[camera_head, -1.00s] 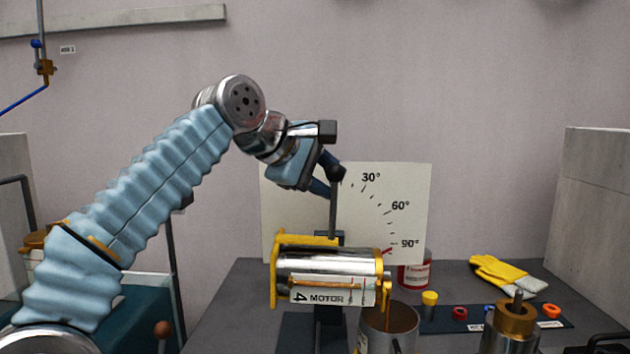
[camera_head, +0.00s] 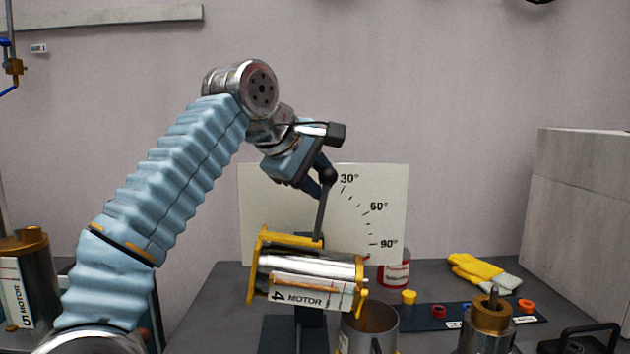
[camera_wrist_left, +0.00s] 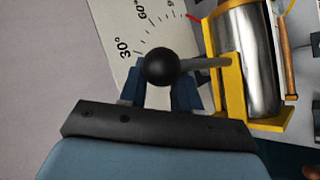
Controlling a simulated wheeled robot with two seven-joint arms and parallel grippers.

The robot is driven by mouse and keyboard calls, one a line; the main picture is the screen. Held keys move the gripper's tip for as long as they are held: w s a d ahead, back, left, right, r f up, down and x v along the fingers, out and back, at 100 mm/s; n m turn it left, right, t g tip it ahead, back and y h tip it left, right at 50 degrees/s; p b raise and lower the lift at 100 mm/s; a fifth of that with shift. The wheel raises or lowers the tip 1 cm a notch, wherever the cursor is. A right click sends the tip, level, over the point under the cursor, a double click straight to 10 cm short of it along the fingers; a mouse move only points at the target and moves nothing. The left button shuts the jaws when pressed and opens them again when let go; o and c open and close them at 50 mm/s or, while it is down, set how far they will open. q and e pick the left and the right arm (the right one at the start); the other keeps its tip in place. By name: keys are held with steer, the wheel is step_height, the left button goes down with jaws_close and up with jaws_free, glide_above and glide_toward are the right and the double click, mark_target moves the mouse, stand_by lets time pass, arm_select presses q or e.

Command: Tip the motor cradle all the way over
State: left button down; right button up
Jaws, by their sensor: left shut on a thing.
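The motor cradle (camera_head: 291,240) is a yellow frame on a dark stand, holding a silver motor labelled "4 MOTOR" (camera_head: 305,268). It is tilted a little, right end lower. A grey lever (camera_head: 321,212) with a black ball knob (camera_head: 328,176) rises from it, leaning slightly right. My left gripper (camera_head: 322,181) is shut on the knob; the left wrist view shows the knob (camera_wrist_left: 162,66) between the blue fingers. A dial plate (camera_head: 262,195) marked 30°, 60° and 90° stands behind. My right gripper is not in view.
An open metal can (camera_head: 368,330) stands under the cradle's right end. A red-labelled can (camera_head: 394,270), yellow gloves (camera_head: 484,271), a dark strip with coloured caps (camera_head: 460,312) and a brass-topped cylinder (camera_head: 491,325) lie to the right. Another motor (camera_head: 22,285) stands far left.

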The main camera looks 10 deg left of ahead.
arm_select(q)
steer(key=shift+s+d+f+m+g, duration=0.15)
steer(key=shift+d+f+g, duration=0.05)
steer(key=shift+d+f, duration=0.25)
steer(key=shift+s+d+f+m+g, duration=0.1)
steer(key=shift+d+f+m+g, duration=0.1)
steer(key=shift+d+f, duration=0.2)
steer(key=c, duration=0.8)
jaws_free()
steer(key=shift+s+r, duration=0.1)
steer(key=shift+r, duration=0.05)
steer(key=shift+s+a+r, duration=0.2)
steer(key=shift+a+r, duration=0.1)
steer(key=shift+r, duration=0.15)
steer(key=s+a+r+b, duration=0.1)
steer(key=s+a, duration=0.1)
steer(key=s, duration=0.2)
steer(key=s+a+r+b, duration=0.1)
steer(key=s+a, duration=0.2)
steer(key=s, duration=0.2)
steer(key=s+a+r+b, duration=0.1)
steer(key=s+a, duration=0.1)
steer(key=s, duration=0.2)
steer(key=shift+s+a+r, duration=0.15)
steer(key=shift+s+a, duration=0.05)
steer(key=shift+s, duration=0.1)
